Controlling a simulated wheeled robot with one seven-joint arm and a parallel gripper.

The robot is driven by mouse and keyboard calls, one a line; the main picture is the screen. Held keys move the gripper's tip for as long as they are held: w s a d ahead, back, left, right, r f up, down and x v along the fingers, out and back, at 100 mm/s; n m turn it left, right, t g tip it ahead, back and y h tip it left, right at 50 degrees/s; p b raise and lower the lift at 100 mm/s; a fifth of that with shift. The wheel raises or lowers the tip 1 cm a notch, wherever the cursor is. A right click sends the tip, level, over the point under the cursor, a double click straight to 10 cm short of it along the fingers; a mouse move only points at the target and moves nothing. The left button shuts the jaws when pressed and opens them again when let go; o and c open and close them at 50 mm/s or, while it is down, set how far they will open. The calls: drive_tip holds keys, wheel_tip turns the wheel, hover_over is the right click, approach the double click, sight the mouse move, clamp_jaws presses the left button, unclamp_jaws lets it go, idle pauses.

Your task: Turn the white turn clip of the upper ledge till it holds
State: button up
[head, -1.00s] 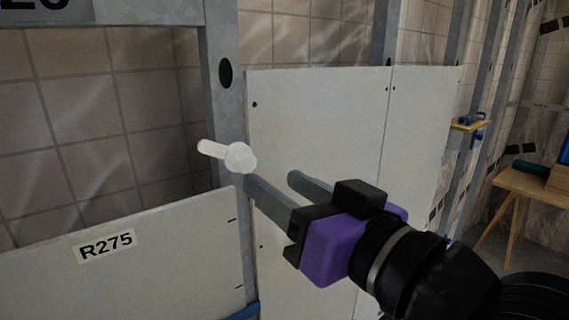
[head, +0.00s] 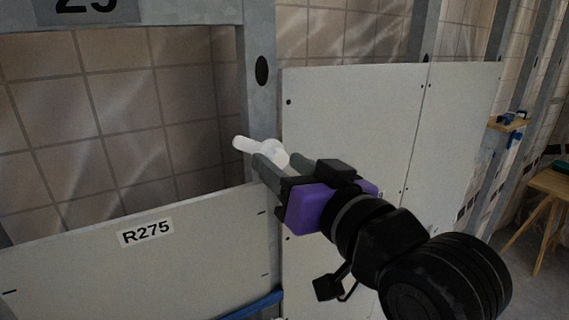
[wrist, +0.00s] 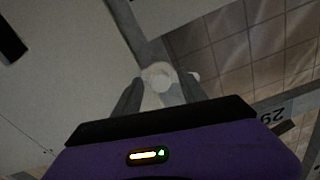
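The white turn clip (head: 272,152) is on the grey metal stud (head: 259,100), with its lever pointing left and slightly up in the head view. My gripper (head: 278,166) is right at the clip, its fingertips in front of the round hub. In the wrist view the clip (wrist: 160,77) shows between the two spread fingers (wrist: 157,92), with its lever end toward the right finger. The fingers look open, and I cannot tell whether they touch the clip. Part of the hub is hidden by the fingers in the head view. The ledge itself is not clearly seen.
A board labelled R275 (head: 200,248) covers the lower left bay. White panels (head: 350,120) stand to the right of the stud. A blue bar (head: 252,305) lies below. A wooden table (head: 552,187) stands at far right. The upper left bay is open to tiles.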

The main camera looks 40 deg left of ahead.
clamp_jaws()
